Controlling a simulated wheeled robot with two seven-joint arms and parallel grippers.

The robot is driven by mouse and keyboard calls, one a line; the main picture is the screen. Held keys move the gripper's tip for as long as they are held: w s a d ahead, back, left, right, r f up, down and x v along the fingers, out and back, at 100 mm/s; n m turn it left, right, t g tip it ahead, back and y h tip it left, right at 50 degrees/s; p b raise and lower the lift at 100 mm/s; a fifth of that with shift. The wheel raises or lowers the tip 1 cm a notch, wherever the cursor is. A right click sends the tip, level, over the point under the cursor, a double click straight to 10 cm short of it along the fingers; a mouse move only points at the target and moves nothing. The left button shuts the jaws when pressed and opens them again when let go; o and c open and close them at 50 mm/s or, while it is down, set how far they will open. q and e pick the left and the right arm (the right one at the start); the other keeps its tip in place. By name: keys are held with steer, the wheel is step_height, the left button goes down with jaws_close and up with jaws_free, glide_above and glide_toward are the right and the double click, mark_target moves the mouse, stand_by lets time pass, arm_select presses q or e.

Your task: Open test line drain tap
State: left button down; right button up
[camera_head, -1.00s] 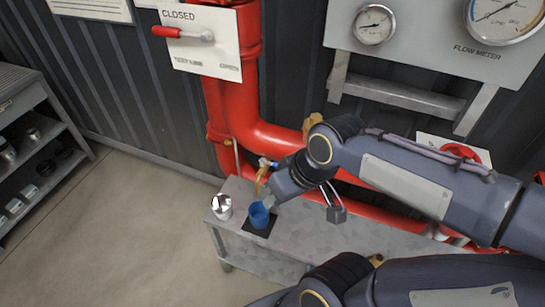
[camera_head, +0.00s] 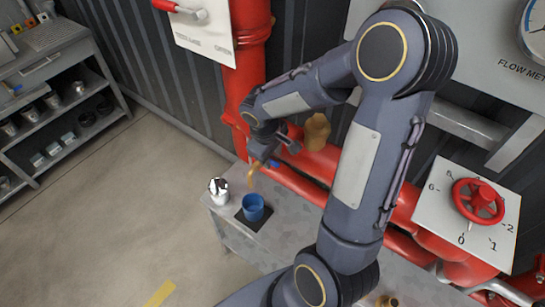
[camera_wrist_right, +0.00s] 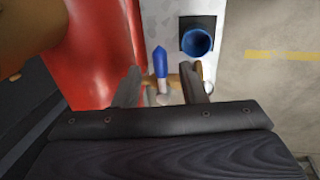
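The drain tap is a small brass tap on the red pipe. In the head view its brass spout (camera_head: 253,173) points down near a blue cup (camera_head: 253,207), and a bit of its blue lever (camera_head: 274,163) shows. My right gripper (camera_head: 265,152) is just above and behind the tap, its fingers partly hidden there. In the right wrist view my right gripper (camera_wrist_right: 161,86) is open, with the blue lever (camera_wrist_right: 160,63) standing between its two fingers. I see gaps on both sides of the lever. The left gripper is not in view.
The blue cup stands on a dark mat (camera_head: 243,222) on a grey bench (camera_head: 285,233), beside a shiny metal cup (camera_head: 218,191). Red pipes run behind my right arm. A red handwheel (camera_head: 478,200) is at right, and shelves (camera_head: 50,120) stand at left.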

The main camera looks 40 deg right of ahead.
steer(key=shift+d+f, duration=0.2)
steer(key=shift+f, duration=0.8)
steer(key=shift+c, duration=0.5)
jaws_close()
